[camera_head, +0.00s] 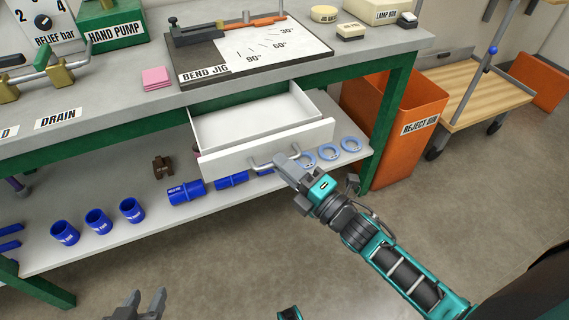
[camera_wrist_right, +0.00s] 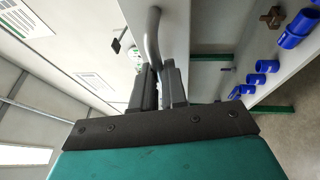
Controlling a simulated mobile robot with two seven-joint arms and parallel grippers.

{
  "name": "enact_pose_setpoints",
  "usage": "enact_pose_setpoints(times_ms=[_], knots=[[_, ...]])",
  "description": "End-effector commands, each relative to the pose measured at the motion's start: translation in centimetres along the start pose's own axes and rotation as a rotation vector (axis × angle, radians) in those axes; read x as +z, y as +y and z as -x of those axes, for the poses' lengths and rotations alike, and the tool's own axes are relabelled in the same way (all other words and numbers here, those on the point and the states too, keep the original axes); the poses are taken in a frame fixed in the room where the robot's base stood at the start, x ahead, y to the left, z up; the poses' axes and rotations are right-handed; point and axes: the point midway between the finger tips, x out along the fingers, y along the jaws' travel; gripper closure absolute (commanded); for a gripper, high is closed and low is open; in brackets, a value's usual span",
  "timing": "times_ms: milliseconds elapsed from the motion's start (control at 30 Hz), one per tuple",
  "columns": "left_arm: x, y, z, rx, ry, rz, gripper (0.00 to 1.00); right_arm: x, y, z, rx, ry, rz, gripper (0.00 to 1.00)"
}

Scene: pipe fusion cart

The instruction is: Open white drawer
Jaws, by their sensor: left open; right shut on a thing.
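The white drawer (camera_head: 262,145) stands pulled out from under the workbench in the head view, and its inside looks empty. Its grey bar handle (camera_head: 262,165) is on the front panel. My right gripper (camera_head: 287,164) is shut on the right part of this handle. In the right wrist view the handle (camera_wrist_right: 153,38) runs down between the fingers of the right gripper (camera_wrist_right: 158,75), beside the white drawer front (camera_wrist_right: 175,30). My left gripper (camera_head: 139,302) is open and empty at the bottom of the head view, low in front of the shelf and away from the drawer.
The lower shelf (camera_head: 100,200) holds several blue couplings (camera_head: 186,192), blue rings (camera_head: 351,144) and a brown fitting (camera_head: 162,167). An orange reject bin (camera_head: 425,95) stands right of the green table leg. The bend jig board (camera_head: 250,50) lies above the drawer. The floor in front is clear.

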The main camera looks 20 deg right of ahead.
Motion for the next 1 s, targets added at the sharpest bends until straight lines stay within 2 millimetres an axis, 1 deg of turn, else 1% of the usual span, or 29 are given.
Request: enact_pose_setpoints(times_ms=[67, 100, 367, 600, 733, 867, 1000], knots=[[-0.1, 0.0, -0.1, -0.001, 0.002, -0.001, 0.57, 0.0, 0.0, 0.0, 0.0, 0.0, 0.0, 1.0], [-0.1, 0.0, -0.1, -0.001, 0.002, -0.001, 0.57, 0.0, 0.0, 0.0, 0.0, 0.0, 0.0, 0.87], [-0.1, 0.0, -0.1, 0.001, 0.001, -0.001, 0.57, 0.0, 0.0, 0.0, 0.0, 0.0, 0.0, 0.62], [-0.1, 0.3, -0.1, 0.004, 0.0, 0.003, 0.57, 0.0, 0.0, 0.1, 0.0, 0.0, 0.0, 0.62], [-0.1, 0.4, -0.1, 0.005, 0.001, 0.005, 0.57, 0.0, -0.1, 0.9, -0.002, 0.0, -0.001, 0.62], [-0.2, 0.4, -0.1, 0.005, 0.001, 0.006, 0.57, 0.0, -0.1, 3.0, -0.005, 0.0, -0.001, 0.62], [-0.2, 0.4, -0.1, 0.005, 0.002, 0.006, 0.57, 0.0, -0.1, 6.1, -0.006, -0.001, -0.001, 0.62]])
